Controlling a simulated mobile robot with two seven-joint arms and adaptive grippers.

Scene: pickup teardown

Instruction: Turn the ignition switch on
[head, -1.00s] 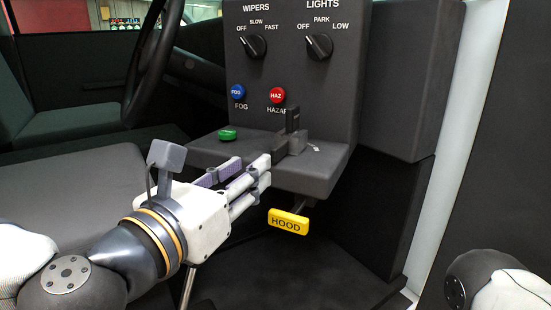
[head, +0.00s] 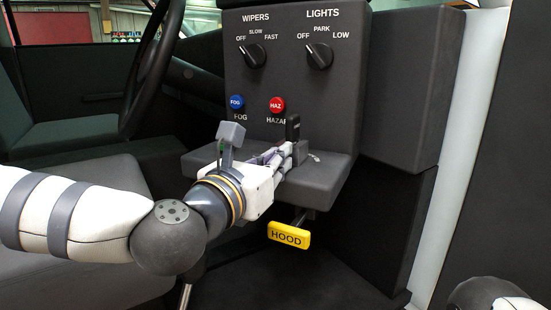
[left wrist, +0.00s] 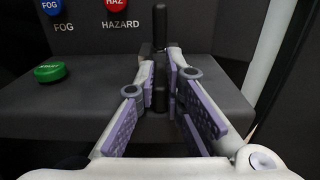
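The ignition switch, a dark upright handle (head: 292,127), stands on the grey ledge below the HAZARD button. It also shows in the left wrist view as a dark upright piece (left wrist: 159,28), with a smaller dark part nearer the camera. My left gripper (head: 284,153) is at the switch. In the left wrist view its two fingers (left wrist: 160,72) reach forward with the dark part between their tips. The fingers stand apart; whether either tip touches the switch is not clear. My right gripper is not seen; only part of my right arm shows at the lower right.
The panel (head: 346,88) behind carries the WIPERS knob (head: 251,56), LIGHTS knob (head: 319,55), blue FOG button (head: 236,103) and red HAZARD button (head: 277,105). A green button (left wrist: 63,71) sits on the ledge to the left. A yellow HOOD handle (head: 288,234) hangs below. The steering wheel (head: 150,70) is at the left.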

